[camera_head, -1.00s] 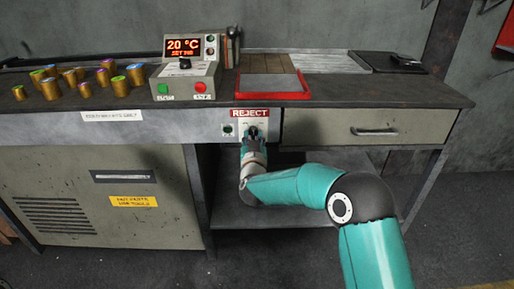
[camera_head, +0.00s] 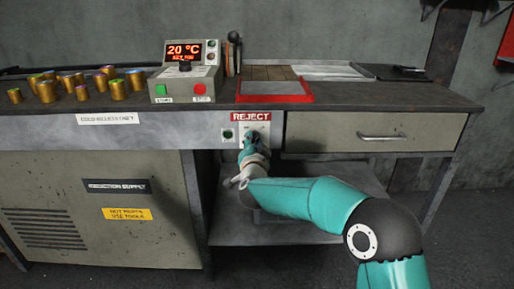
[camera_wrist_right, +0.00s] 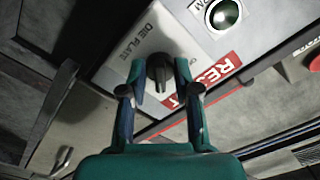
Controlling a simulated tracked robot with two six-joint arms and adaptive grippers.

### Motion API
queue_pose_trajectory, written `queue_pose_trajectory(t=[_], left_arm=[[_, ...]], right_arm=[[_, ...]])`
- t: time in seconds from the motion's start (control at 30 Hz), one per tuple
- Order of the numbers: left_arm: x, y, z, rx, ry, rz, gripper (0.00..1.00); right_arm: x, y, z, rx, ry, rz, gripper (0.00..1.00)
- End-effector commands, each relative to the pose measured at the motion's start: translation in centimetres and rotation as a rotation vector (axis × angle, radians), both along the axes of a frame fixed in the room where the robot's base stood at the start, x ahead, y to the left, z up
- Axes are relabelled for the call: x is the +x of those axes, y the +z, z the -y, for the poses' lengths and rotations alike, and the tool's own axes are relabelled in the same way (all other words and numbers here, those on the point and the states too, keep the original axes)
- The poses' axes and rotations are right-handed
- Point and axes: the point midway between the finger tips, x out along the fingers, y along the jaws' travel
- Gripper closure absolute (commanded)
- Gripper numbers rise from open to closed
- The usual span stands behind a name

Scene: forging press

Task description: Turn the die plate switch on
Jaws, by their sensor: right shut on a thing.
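The die plate switch (camera_wrist_right: 158,70) is a black rotary knob on a light grey plate (camera_wrist_right: 125,42) lettered "DIE PLATE" in the right wrist view. My right gripper (camera_wrist_right: 160,76) is shut on the knob, one finger on each side. It also shows in the head view (camera_head: 254,137), reaching the plate from below. The knob's exact setting is hard to read. My left gripper is not in view.
A green push button (camera_head: 228,133) is just left of the plate. A drawer (camera_head: 375,132) with a handle is to the right. On the bench top are a red-rimmed tray (camera_head: 275,99), a control box (camera_head: 184,80) reading 20 °C, and several brass-coloured cylinders.

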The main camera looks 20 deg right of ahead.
Motion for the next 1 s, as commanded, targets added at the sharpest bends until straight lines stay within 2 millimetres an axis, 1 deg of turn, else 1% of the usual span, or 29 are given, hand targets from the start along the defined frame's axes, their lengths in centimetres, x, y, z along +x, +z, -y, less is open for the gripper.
queue_pose_trajectory(t=[0.03, 0.53, 0.57, 1.0], left_arm=[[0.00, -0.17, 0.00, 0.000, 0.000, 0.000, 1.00], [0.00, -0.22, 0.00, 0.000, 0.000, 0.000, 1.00], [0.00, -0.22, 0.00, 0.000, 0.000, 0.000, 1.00], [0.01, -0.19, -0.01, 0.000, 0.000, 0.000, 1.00]], right_arm=[[-0.02, 0.45, 0.66, 0.011, -0.015, 0.014, 1.00], [-0.02, 0.50, 0.82, 0.030, -0.018, 0.018, 1.00], [-0.03, 0.49, 0.82, 0.030, -0.018, 0.019, 0.64], [-0.10, 0.13, 0.23, 0.027, -0.006, 0.010, 0.64]])
